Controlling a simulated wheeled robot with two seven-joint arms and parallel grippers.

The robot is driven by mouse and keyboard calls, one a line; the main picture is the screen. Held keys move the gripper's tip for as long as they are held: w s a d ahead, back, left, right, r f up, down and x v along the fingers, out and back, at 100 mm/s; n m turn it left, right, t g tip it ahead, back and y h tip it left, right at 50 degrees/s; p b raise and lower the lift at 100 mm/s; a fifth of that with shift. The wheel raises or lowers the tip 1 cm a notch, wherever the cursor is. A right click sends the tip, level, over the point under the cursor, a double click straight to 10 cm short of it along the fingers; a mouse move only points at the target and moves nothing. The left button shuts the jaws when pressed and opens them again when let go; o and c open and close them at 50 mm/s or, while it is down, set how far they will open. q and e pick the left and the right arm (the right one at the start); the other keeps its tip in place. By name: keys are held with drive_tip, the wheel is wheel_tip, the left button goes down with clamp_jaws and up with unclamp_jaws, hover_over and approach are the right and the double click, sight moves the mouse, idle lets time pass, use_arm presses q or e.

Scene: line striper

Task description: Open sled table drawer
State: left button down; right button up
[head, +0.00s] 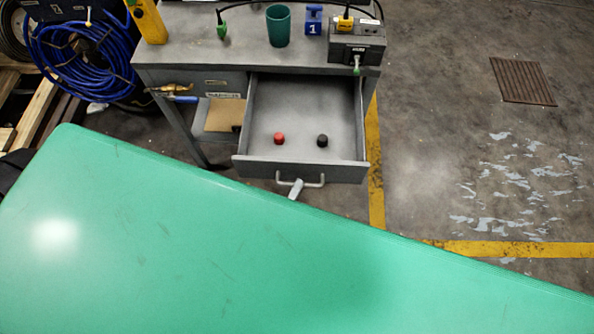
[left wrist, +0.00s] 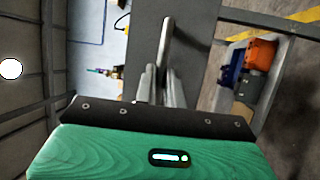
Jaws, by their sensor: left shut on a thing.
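The grey sled table (head: 185,50) stands at the top of the head view. Its drawer (head: 263,110) is pulled well out, with its inside in sight. A red knob-like piece (head: 279,138) and a black one (head: 322,141) lie apart on the drawer floor. The pale bar handle (head: 314,184) is on the drawer front. My left gripper (head: 296,187) is shut on this handle, with only its tip showing. In the left wrist view, the fingers (left wrist: 163,82) close around the handle bar (left wrist: 167,40) against the grey front. My right gripper is out of view.
On the tabletop are a green cup (head: 278,25), a blue block (head: 313,20) marked 1 and a grey box (head: 357,42). A blue cable coil (head: 75,60) hangs at the left. An open shelf (head: 224,116) is beside the drawer. The floor at right is clear.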

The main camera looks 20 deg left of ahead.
use_arm(q)
drive_tip(key=shift+s+d, duration=0.15)
drive_tip(key=shift+s, duration=0.5)
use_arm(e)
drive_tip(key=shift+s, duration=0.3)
use_arm(q)
drive_tip(key=c, duration=1.5)
unclamp_jaws()
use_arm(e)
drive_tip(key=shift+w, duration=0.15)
